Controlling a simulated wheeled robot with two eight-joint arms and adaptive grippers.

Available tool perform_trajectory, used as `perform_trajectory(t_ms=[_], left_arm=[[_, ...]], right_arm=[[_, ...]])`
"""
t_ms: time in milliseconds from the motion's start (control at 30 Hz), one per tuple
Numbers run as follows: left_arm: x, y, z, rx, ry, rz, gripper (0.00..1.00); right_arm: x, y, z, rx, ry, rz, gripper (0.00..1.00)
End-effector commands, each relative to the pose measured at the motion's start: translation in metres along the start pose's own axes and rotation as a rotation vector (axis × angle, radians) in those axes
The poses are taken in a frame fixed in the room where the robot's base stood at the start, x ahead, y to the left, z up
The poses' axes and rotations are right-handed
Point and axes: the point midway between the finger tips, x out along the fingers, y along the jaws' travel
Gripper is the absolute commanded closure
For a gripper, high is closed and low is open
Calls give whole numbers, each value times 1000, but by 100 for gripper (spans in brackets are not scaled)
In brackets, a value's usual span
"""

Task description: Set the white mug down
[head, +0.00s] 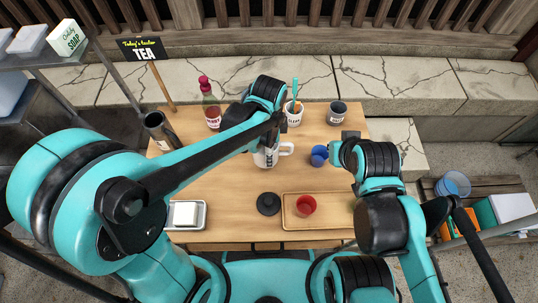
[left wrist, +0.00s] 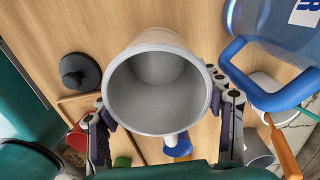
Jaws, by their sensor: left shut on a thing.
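The white mug (head: 262,159) is upright over the middle of the table, its handle to the right in the head view. In the left wrist view I look into its open, empty mouth (left wrist: 155,90). My left gripper (left wrist: 165,115) is shut on the mug, one finger on each side of it. In the head view my left arm hides part of the mug and the fingers. I cannot tell whether the mug's base touches the table (head: 225,180). My right gripper (head: 350,138) is beyond the blue cup (head: 319,155), its fingers mostly hidden.
A wooden tray (head: 330,217) with a red cup (head: 306,205) and a black lid (head: 268,204) are at the front. A utensil pot (head: 293,117), a grey mug (head: 338,113) and a bottle (head: 211,108) stand at the back. A blue jug (left wrist: 265,35) is close by.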

Motion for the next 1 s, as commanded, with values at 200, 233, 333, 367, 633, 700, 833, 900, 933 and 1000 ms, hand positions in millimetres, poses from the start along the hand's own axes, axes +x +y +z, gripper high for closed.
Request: perform_trajectory(t_ms=[200,233,333,367,633,700,833,900,933,1000], left_arm=[[34,0,0,0,0,0,81],[37,0,0,0,0,0,81],[37,0,0,0,0,0,81],[36,1,0,-1,0,0,81],[40,1,0,-1,0,0,31],[39,1,0,-1,0,0,13],[39,1,0,-1,0,0,13],[39,1,0,-1,0,0,13],[39,1,0,-1,0,0,13],[39,1,0,-1,0,0,13]], right_arm=[[14,0,10,0,0,0,100],[15,0,11,0,0,0,100],[14,0,10,0,0,0,100],[14,0,10,0,0,0,100],[16,0,12,0,0,0,100],[16,0,11,0,0,0,100],[15,0,11,0,0,0,100],[15,0,11,0,0,0,100],[15,0,11,0,0,0,100],[15,0,11,0,0,0,100]])
